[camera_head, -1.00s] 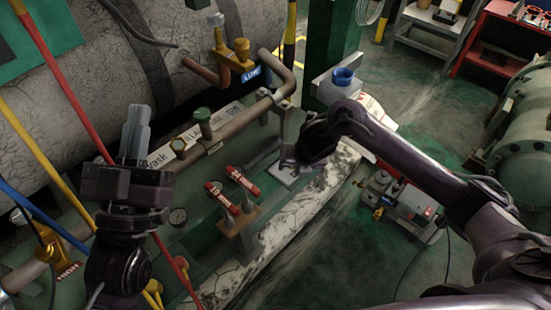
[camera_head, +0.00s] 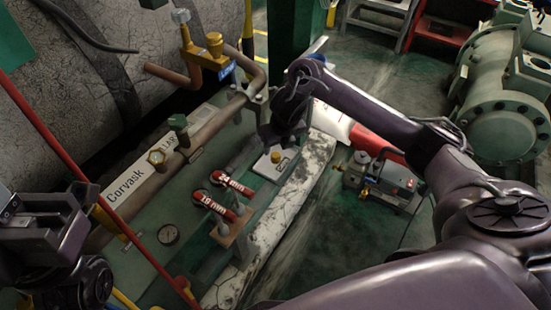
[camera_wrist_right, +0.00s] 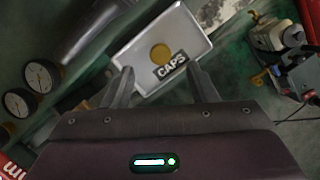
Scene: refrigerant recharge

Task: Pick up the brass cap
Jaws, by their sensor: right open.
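The brass cap (camera_head: 276,157) sits in a small white tray (camera_head: 267,171) on the green bench. In the right wrist view the round yellow cap (camera_wrist_right: 161,52) lies beside the black CAPS label, inside the tray (camera_wrist_right: 140,50). My right gripper (camera_head: 279,138) hangs just above the tray. In the wrist view its two fingers (camera_wrist_right: 160,78) are apart with nothing between them, and the cap shows just beyond the gap. The gripper is not touching the cap. My left gripper (camera_head: 12,207) is at the left edge, partly cut off; its jaws are unclear.
A pipe (camera_head: 215,118) with fittings runs behind. A brass valve (camera_head: 210,48) rises at the back. Pressure gauges (camera_wrist_right: 40,75) show in the wrist view. A grey machine (camera_head: 385,180) stands on the floor at right.

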